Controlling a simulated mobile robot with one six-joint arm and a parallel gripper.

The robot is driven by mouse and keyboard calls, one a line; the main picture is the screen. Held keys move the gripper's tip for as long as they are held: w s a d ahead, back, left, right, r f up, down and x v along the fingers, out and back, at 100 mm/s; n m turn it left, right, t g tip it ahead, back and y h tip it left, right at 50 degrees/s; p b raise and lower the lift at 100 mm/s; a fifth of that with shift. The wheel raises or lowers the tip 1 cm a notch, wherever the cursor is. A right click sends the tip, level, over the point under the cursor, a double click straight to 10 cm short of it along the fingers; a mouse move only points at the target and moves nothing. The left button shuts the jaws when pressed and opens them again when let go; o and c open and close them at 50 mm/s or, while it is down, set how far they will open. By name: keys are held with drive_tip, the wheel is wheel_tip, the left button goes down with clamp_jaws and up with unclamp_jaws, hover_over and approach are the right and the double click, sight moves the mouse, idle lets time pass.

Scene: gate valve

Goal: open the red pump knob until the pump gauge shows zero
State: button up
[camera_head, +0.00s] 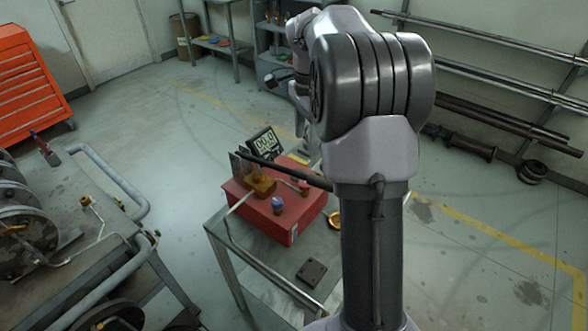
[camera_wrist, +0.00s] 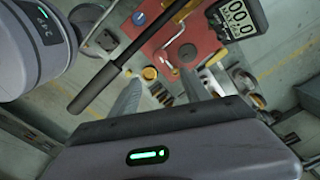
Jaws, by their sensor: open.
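The red pump box (camera_head: 300,222) stands on a metal table, and its red top also shows in the wrist view (camera_wrist: 203,42). A small reddish knob (camera_head: 304,186) appears on its top near the dark pump lever (camera_head: 290,172); I cannot tell its setting. The pump gauge (camera_head: 264,143) is a black digital display behind the box. It also shows at the upper right of the wrist view (camera_wrist: 237,20), where its digits look like 00.0 but are partly cropped. My gripper (camera_wrist: 177,92) is open, with its fingers apart and nothing visibly held. In the head view I cannot make the gripper out.
The dark lever crosses the wrist view at upper left (camera_wrist: 120,62). A blue-capped fitting (camera_head: 278,204) is on the box. A dark plate (camera_head: 311,271) and a brass ring (camera_head: 333,220) lie on the table. A cart with pipes (camera_head: 110,180) stands left; clear floor lies between.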

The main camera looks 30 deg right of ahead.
sight(304, 182)
wheel_tip(304, 182, down, 15)
drive_tip(key=b, duration=0.6)
drive_tip(key=shift+f, duration=0.2)
drive_tip(key=shift+c, duration=0.2)
clamp_jaws()
drive_tip(key=shift+a+r+n+p, duration=0.1)
drive_tip(key=shift+r+n+p, duration=0.05)
drive_tip(key=shift+n+p, duration=0.15)
drive_tip(key=shift+r+n+p, duration=0.1)
drive_tip(key=shift+n+p, duration=0.8)
drive_tip(key=shift+p, duration=0.05)
drive_tip(key=shift+n+p, duration=1.4)
drive_tip(key=shift+n, duration=0.4)
drive_tip(key=shift+f, duration=0.2)
